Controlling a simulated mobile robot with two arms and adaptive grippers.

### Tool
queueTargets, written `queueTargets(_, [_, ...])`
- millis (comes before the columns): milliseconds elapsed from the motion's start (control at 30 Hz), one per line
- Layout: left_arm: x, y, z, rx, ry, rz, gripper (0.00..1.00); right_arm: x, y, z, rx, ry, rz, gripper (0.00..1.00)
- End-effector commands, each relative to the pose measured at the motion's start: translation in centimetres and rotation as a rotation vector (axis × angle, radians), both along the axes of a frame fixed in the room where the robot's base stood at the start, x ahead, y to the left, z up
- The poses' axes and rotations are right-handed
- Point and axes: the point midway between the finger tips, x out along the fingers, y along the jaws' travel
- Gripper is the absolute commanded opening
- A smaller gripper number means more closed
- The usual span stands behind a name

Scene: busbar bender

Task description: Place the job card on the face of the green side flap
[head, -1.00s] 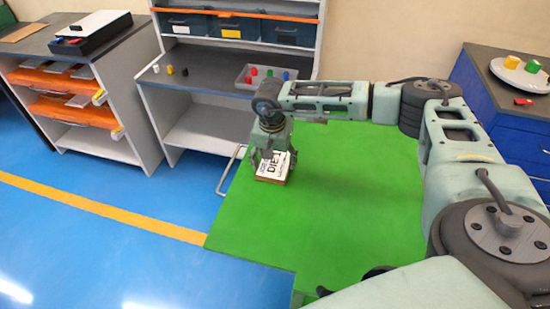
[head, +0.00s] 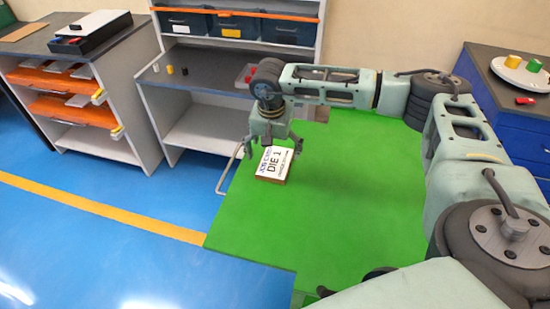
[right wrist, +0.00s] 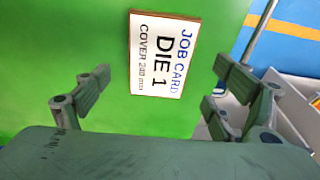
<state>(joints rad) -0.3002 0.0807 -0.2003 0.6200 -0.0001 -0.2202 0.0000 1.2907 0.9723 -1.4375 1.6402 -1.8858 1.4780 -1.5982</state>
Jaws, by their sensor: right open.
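The job card (head: 275,164) is a white block with brown edges and the words "DIE 1". It lies on the green side flap (head: 340,200), near the flap's left edge and towards its far end. In the right wrist view the job card (right wrist: 163,54) lies flat against green, seen between and beyond the fingers. My right gripper (head: 273,148) is open and empty, just above and beyond the card, apart from it. Its open fingers also show in the right wrist view (right wrist: 158,90). My left gripper is not in view.
A metal handle (head: 229,172) sticks out at the flap's left edge. A blue cabinet (head: 500,125) stands right. The flap's middle is clear.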

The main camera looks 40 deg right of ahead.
Motion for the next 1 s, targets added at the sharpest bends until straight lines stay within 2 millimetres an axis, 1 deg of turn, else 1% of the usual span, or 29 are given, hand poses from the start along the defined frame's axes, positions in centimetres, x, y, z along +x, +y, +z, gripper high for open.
queueTargets(33, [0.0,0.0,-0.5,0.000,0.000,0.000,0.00,0.0,0.1,1.1,0.001,-0.006,0.002,0.87])
queueTargets(100, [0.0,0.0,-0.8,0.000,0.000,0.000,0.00,-0.2,0.3,2.6,0.000,-0.005,0.002,0.87])
queueTargets(200, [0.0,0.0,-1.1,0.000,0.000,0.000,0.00,-0.4,0.6,4.6,0.001,-0.004,0.003,0.87])
queueTargets(300, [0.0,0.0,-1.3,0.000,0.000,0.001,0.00,-0.5,0.7,6.1,0.000,-0.003,0.001,0.87])
queueTargets(400, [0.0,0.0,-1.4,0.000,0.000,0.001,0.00,-0.7,0.9,7.1,0.000,-0.001,0.002,0.87])
queueTargets(600, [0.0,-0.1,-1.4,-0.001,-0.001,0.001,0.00,-0.8,0.9,7.7,0.000,0.000,0.002,0.87])
queueTargets(1000, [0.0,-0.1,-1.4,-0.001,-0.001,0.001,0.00,-0.8,0.9,7.7,0.000,0.000,0.002,0.87])
